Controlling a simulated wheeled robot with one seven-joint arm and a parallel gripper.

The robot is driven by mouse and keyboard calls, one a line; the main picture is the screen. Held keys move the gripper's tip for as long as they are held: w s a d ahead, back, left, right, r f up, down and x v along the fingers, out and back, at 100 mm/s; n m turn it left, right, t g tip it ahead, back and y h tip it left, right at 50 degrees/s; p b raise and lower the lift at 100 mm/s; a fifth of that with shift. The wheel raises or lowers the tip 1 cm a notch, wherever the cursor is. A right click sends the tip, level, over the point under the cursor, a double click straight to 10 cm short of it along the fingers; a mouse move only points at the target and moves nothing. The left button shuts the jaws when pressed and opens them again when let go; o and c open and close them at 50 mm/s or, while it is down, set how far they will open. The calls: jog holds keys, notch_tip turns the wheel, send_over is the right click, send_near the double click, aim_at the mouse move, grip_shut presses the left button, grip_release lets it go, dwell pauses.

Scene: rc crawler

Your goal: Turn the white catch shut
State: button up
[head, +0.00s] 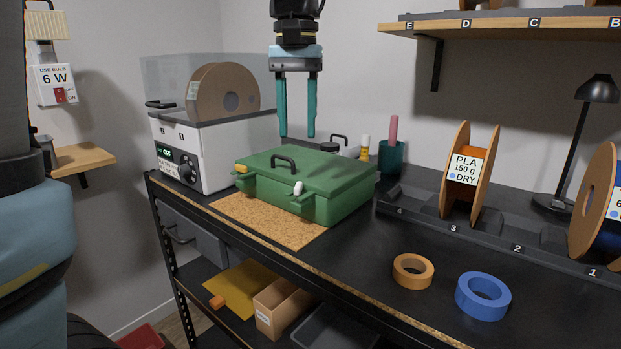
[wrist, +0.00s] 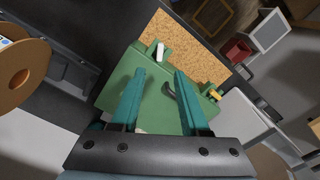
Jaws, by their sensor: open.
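A green case (head: 305,180) with a closed lid sits on the bench, its front on a cork mat (head: 262,220). The white catch (head: 298,188) is on the case's front, right of the dark handle (head: 284,161); it stands roughly upright. A yellow catch (head: 241,168) at the front left lies more sideways. My gripper (head: 297,135) is open and empty, pointing down above the case, apart from it. In the wrist view the white catch (wrist: 161,52) shows beyond the left fingertip, and the handle lies between my fingers (wrist: 161,73). Whether the white catch is engaged I cannot tell.
A white dryer box (head: 190,150) with a spool stands left of the case. Bottles and a teal cup (head: 391,157) stand behind it. A spool rack (head: 500,235) lies right, with orange (head: 413,284) and blue (head: 483,315) tape rolls in front.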

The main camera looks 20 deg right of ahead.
aim_at(298, 185)
notch_tip(298, 185, down, 10)
jog(key=shift+f, duration=0.1)
dwell(0.4)
grip_shut()
dwell(0.5)
